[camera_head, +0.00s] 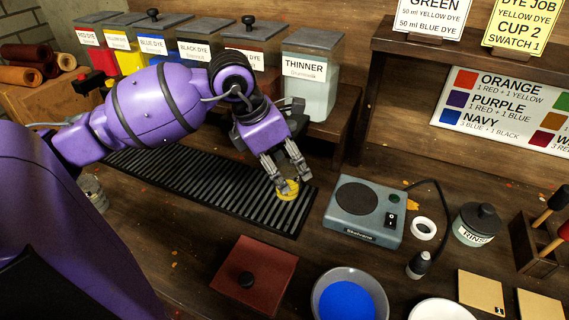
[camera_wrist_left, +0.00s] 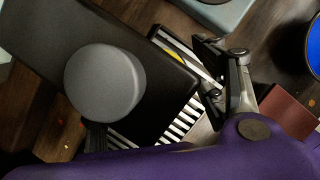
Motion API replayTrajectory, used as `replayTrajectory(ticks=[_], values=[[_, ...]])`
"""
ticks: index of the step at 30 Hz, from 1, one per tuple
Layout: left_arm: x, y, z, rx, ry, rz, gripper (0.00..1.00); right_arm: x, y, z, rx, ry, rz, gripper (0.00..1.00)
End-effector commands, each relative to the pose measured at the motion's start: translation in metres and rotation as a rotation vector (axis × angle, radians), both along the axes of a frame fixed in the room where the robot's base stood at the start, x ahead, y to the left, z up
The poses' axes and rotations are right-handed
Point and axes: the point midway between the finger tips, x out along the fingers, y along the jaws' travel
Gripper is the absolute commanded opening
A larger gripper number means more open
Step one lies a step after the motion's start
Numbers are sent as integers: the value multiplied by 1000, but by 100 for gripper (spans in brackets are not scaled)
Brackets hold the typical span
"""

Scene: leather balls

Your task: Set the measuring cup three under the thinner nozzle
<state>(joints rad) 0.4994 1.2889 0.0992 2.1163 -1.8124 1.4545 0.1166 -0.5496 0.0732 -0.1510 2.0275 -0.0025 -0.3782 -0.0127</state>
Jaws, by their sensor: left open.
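The THINNER container (camera_head: 309,80), clear-sided with a grey lid, stands at the right end of the row of dye containers. Its nozzle is not distinguishable. A small round yellow thing (camera_head: 287,189), possibly the measuring cup, is at the right end of the black slatted drip tray (camera_head: 200,182), in front of that container. My left gripper (camera_head: 288,181) is open, with its fingertips at the yellow thing and partly covering it. In the left wrist view a bit of yellow (camera_wrist_left: 172,48) shows over the slats, near my gripper's fingers. Any number on it is unreadable. My right gripper is not in view.
A grey scale (camera_head: 365,211) stands right of the drip tray. A clear cup (camera_head: 93,193) is at the tray's far left, partly behind my arm. A dark red lidded box (camera_head: 254,276) and a bowl of blue (camera_head: 349,297) are in front. A RINSE jar (camera_head: 476,224) stands at right.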

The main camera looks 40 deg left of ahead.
Motion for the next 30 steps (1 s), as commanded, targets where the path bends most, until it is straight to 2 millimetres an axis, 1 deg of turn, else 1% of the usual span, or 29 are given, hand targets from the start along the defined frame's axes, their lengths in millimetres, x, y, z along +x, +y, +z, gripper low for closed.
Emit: replayTrajectory(ticks=[5, 12, 16, 21, 30], values=[[-9, 7, 28, 4, -5, 0, 64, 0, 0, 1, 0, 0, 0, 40], [-26, 17, 77, 2, -4, 2, 64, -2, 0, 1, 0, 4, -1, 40], [-33, 21, 96, 3, -4, 1, 64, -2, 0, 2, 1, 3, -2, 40], [-38, 23, 108, 0, -1, 0, 64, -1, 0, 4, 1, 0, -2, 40], [-39, 24, 110, 0, -1, 0, 64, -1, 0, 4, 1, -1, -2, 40]])
